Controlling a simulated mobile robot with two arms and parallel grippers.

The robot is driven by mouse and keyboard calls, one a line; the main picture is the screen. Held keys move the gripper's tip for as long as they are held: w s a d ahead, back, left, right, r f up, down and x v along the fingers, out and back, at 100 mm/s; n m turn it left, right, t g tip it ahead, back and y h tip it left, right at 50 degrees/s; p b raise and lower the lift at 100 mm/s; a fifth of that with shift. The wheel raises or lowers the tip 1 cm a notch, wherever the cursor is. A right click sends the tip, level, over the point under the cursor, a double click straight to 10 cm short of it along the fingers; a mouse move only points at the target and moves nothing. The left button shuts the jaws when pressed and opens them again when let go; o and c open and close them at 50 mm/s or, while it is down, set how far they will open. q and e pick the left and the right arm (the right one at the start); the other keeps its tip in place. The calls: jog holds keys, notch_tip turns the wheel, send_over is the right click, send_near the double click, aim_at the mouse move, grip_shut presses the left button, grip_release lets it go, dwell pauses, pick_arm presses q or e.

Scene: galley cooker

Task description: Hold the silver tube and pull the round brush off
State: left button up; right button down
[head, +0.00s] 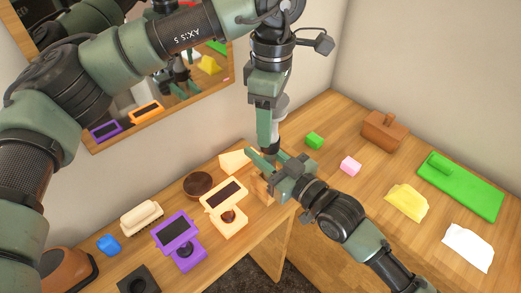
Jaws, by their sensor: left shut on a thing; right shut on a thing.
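My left gripper (268,148) reaches down from the top over the counter and is shut. A pale grey, tube-like piece (281,105) shows beside its fingers; it may be the silver tube, but I cannot tell for sure. My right gripper (266,163) comes in from the lower right, just below the left one, and is shut. The two grippers nearly meet. What lies between their fingers is mostly hidden by the grippers, and I cannot make out the round brush.
A tan wooden piece (259,190) stands behind the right gripper. A mirror (160,105) hangs behind.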

pick_arm(q)
jog(key=shift+r, duration=0.15)
jog(key=shift+r, duration=2.45)
jog(key=shift+r, duration=0.1)
notch_tip(320, 180, up, 5)
jog(key=shift+r, duration=0.15)
jog(key=shift+d+r, duration=0.1)
jog(key=shift+r, duration=0.2)
jog(key=s+d+r, duration=0.1)
jog(key=s+d, duration=0.5)
jog(key=s, duration=0.1)
jog(key=shift+s+d+r, duration=0.2)
jog(key=shift+s+r, duration=0.05)
jog(key=shift+r, duration=0.15)
